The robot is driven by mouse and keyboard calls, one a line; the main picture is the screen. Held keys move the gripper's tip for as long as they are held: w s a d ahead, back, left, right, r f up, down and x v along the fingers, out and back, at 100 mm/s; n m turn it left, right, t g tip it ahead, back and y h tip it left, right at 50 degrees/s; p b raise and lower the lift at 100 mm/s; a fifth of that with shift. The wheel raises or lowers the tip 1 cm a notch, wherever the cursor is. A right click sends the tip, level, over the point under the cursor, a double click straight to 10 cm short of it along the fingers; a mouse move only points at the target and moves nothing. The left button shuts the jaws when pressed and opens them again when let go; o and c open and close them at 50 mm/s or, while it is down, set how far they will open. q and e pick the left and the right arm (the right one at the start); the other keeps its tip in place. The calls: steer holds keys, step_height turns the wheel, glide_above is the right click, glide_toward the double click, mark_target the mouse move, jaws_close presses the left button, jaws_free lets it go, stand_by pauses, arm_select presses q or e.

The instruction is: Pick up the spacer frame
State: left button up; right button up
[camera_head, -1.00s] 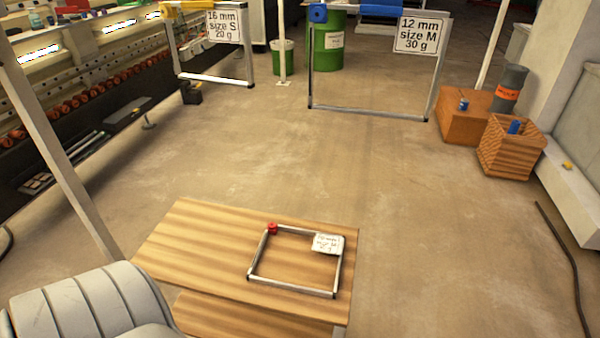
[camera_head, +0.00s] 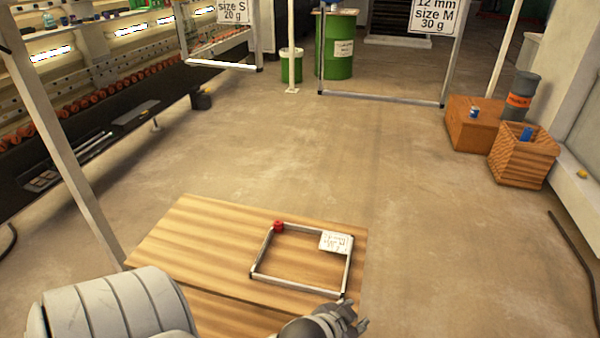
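A small rectangular metal spacer frame (camera_head: 296,287) lies flat on the wooden table (camera_head: 185,245) at the bottom of the head view. It has a red piece (camera_head: 278,226) at its far left corner and a white label (camera_head: 336,242), too small to read fully, at its far right corner.
Two larger labelled frames hang at the back, size S (camera_head: 223,66) and size M (camera_head: 380,99). A green barrel (camera_head: 338,45) stands behind them. A wooden crate (camera_head: 523,155) and box (camera_head: 470,124) stand at right. A pale post (camera_head: 75,175) rises left of the table. Open floor lies beyond the table.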

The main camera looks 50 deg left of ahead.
arm_select(q)
steer(key=w+d+r+m+t+h, duration=0.25)
steer(key=w+r+t, duration=0.25)
steer(key=w+r, duration=0.3)
steer(key=w+d+r+m+t+h, duration=0.1)
steer(key=w+d+r+m+t, duration=0.3)
steer(key=w+r, duration=0.4)
steer(key=s+d+r+m+g+h, duration=0.2)
steer(key=d+r+m+g+h, duration=0.45)
steer(key=d+m+h, duration=0.8)
steer(key=m+g+y, duration=0.6)
steer(key=g+y, duration=0.5)
steer(key=y, duration=0.6)
glide_above(349, 258)
step_height(349, 258, down, 19)
steer(key=shift+d+f, duration=0.1)
steer(key=shift+d, duration=0.05)
steer(key=shift+a+f+p, duration=0.2)
steer(key=shift+f+p, duration=0.3)
steer(key=shift+f, duration=2.45)
jaws_close()
